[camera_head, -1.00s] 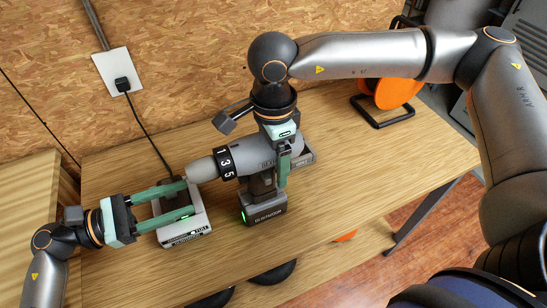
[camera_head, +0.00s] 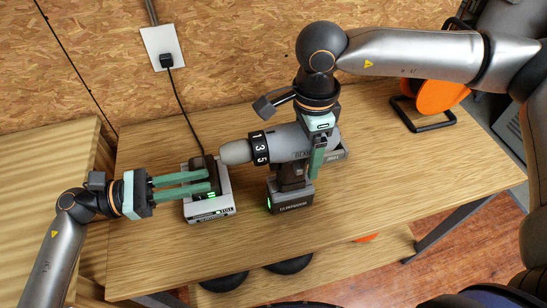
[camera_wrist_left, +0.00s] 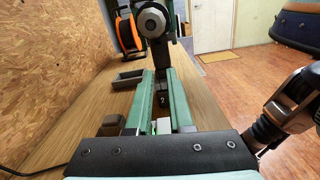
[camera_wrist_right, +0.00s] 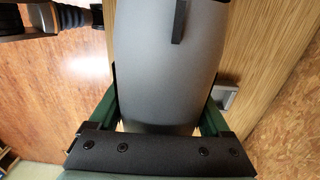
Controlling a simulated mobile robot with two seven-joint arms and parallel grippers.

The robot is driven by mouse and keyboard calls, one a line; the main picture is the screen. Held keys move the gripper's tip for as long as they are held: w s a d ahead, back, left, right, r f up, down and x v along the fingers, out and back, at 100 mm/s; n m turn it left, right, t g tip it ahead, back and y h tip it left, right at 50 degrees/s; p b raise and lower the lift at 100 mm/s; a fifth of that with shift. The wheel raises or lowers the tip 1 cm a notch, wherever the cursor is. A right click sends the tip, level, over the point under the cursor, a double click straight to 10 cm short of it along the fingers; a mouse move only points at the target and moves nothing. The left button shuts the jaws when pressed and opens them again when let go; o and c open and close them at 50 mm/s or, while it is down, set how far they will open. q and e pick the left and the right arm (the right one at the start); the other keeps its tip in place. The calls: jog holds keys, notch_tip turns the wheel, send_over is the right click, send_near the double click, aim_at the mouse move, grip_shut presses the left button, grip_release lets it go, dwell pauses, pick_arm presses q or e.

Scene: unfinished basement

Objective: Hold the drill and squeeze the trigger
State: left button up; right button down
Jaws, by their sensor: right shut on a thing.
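The grey and black drill (camera_head: 290,143) is upright, its chuck pointing left and its green-lit battery base (camera_head: 290,203) at the tabletop. I cannot tell whether the base touches the wood. My right gripper (camera_head: 316,160) comes down from above and is shut around the rear of the body, which fills the right wrist view (camera_wrist_right: 165,65). The trigger is not clearly visible. My left gripper (camera_head: 211,181) points right at the charger, left of the drill, fingers apart with a narrow gap. In the left wrist view, the drill's chuck (camera_wrist_left: 152,20) shows beyond the fingers.
A white charger (camera_head: 210,213) with a dark block on it is beside my left fingertips. Its cord runs to a wall outlet (camera_head: 163,48). A grey tray (camera_head: 334,152) lies behind the drill, and an orange reel (camera_head: 440,97) stands at the right.

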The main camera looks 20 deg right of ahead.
pick_arm(q)
jog(key=shift+a+n, duration=0.4)
jog(key=shift+a, duration=0.8)
grip_shut()
jog(key=shift+a, duration=0.3)
jog(key=d, duration=1.4)
